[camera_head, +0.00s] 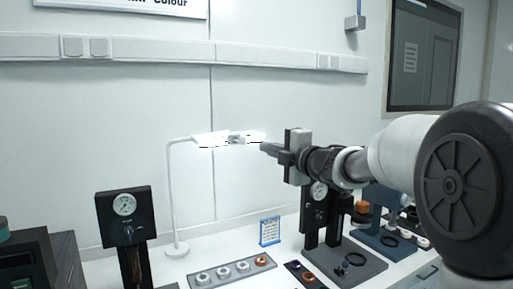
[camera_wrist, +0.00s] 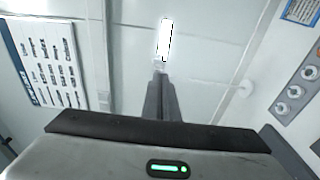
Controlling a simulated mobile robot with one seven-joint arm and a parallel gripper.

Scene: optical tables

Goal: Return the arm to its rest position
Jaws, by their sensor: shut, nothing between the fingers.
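My gripper (camera_head: 266,148) is raised above the bench in the head view, at the end of my arm reaching in from the right. Its fingers point left toward the lit head of a white lamp (camera_head: 172,190). In the wrist view my gripper (camera_wrist: 160,76) shows its two fingers together with nothing between them. The bright lamp head (camera_wrist: 165,40) shows just beyond the fingertips. I cannot tell whether they touch it.
A white bench (camera_head: 222,248) holds a tray of round parts (camera_head: 232,271), a blue-framed sign (camera_head: 270,231) and a dark gauge stand (camera_head: 124,206). More gauge stands (camera_head: 319,215) stand under my arm. A wall poster (camera_wrist: 47,62) shows at left in the wrist view.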

